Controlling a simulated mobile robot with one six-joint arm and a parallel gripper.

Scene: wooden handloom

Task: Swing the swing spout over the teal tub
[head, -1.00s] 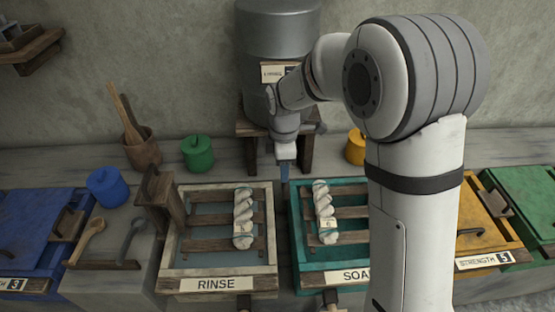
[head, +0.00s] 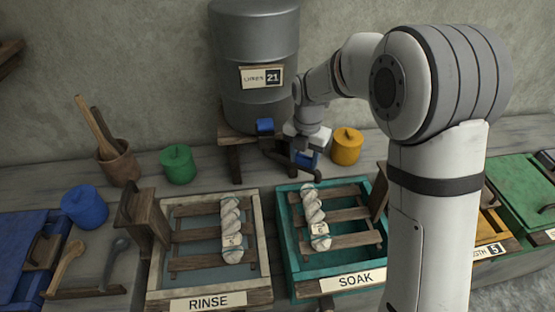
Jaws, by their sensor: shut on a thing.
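The swing spout (head: 280,153) is a dark pipe at the foot of the grey drum (head: 256,45), with a blue block near its drum end. It runs to the right and toward me. My gripper (head: 304,153) is shut on its outer end, at a blue part. In the picture this end is just above the back rim of the teal tub (head: 288,235), labelled SOAK; I cannot tell whether it overhangs the rim. A twisted pale skein (head: 313,215) lies on the tub's wooden slats. The gripper partly hides the spout's tip.
The RINSE tub (head: 161,245) with another skein (head: 231,225) stands to the left. A green pot (head: 178,165) and a yellow pot (head: 346,147) stand behind the tubs. A wooden upright (head: 140,220) rises beside the RINSE tub. My arm hides part of the right side.

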